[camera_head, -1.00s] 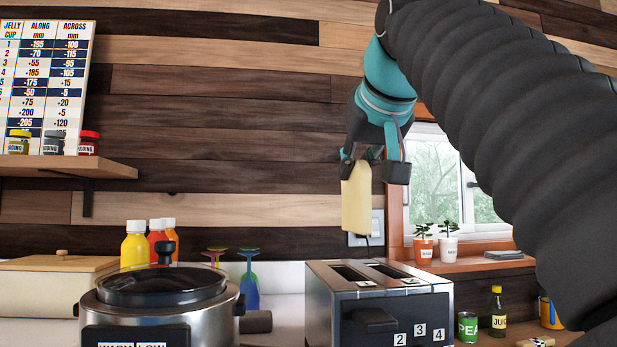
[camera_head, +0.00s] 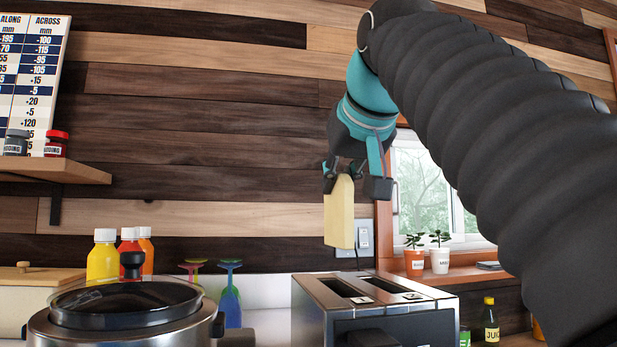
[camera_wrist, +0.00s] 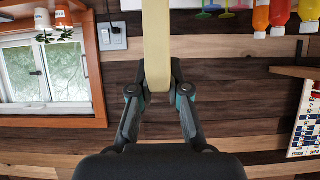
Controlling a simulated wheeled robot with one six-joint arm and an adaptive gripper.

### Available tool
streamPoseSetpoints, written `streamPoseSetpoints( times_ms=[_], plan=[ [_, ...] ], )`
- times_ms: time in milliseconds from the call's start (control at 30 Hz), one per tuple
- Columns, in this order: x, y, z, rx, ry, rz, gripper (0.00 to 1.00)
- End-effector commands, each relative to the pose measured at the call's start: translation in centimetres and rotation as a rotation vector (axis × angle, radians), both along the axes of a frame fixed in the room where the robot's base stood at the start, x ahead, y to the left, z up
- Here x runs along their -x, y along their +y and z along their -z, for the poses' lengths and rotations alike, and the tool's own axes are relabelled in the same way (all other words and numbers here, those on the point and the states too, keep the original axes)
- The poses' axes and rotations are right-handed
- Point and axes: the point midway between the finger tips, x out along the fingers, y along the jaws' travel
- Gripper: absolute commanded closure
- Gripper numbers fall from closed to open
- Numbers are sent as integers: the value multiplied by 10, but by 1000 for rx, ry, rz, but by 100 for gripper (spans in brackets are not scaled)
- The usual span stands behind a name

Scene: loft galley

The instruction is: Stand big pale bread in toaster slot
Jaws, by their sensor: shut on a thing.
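The big pale bread (camera_head: 339,213) is a pale yellow slice hanging upright below my gripper (camera_head: 358,184). My gripper is shut on its upper end. In the wrist view the bread (camera_wrist: 157,45) runs from between the fingertips of my gripper (camera_wrist: 158,88) to the picture's top edge. The toaster (camera_head: 375,310) is a steel and black box with two long dark slots (camera_head: 341,288) in its top. In the head view the bread's lower end shows above the far end of the toaster, apart from it. The toaster does not show in the wrist view.
A slow cooker (camera_head: 125,310) stands left of the toaster. Several sauce bottles (camera_head: 103,257) and upturned coloured glasses (camera_head: 230,295) stand behind. A wall socket (camera_head: 363,238) is behind the bread. Potted plants (camera_head: 440,258) and a juice bottle (camera_head: 491,322) are at right.

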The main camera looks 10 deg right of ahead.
Motion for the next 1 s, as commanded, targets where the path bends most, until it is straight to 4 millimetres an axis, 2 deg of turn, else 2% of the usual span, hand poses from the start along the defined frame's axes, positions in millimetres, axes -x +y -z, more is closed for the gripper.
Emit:
streamPoseSetpoints(
  times_ms=[33, 1000],
  plan=[
    [1, 0, 7, 0, -1, 1, 100],
    [1, -1, 73, 0, -1, 1, 100]
  ],
)
